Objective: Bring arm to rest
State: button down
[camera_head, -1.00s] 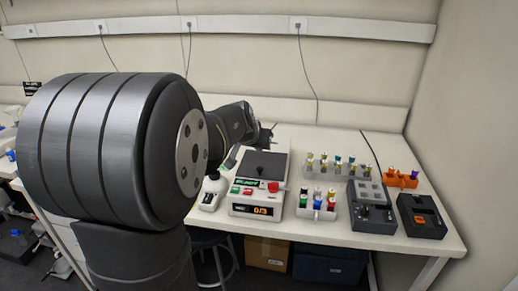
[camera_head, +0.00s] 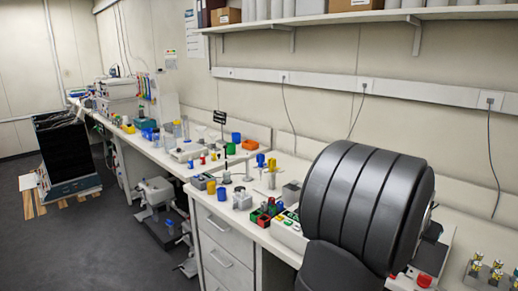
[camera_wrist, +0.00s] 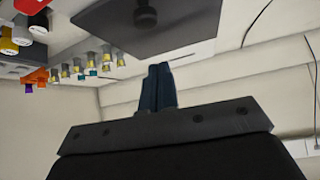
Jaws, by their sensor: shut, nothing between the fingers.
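My gripper (camera_wrist: 160,68) shows in the wrist view. Its two dark blue fingers are together, with nothing between them. In that view the bench is upside down along the top. The fingertips point toward a dark flat plate (camera_wrist: 180,38) with a round knob, and appear apart from it. In the head view my thick grey arm joint fills the right side. It hides much of the bench behind it, and my gripper is not seen there.
Small vials (camera_wrist: 92,68) and an orange holder (camera_wrist: 36,78) show left in the wrist view. In the head view, a long bench (camera_head: 200,172) runs left with coloured blocks and devices. A shelf (camera_head: 400,17) hangs above. The floor (camera_head: 85,240) at left is partly clear.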

jog(key=x, duration=0.2)
jog(key=shift+d+f, duration=0.1)
jog(key=shift+f, duration=0.3)
jog(key=shift+s+a+f, duration=0.3)
jog(key=shift+s+a, duration=0.2)
jog(key=shift+a, duration=0.3)
jog(key=shift+s+a+f, duration=0.2)
jog(key=shift+s+a, duration=0.1)
jog(key=shift+a, duration=0.1)
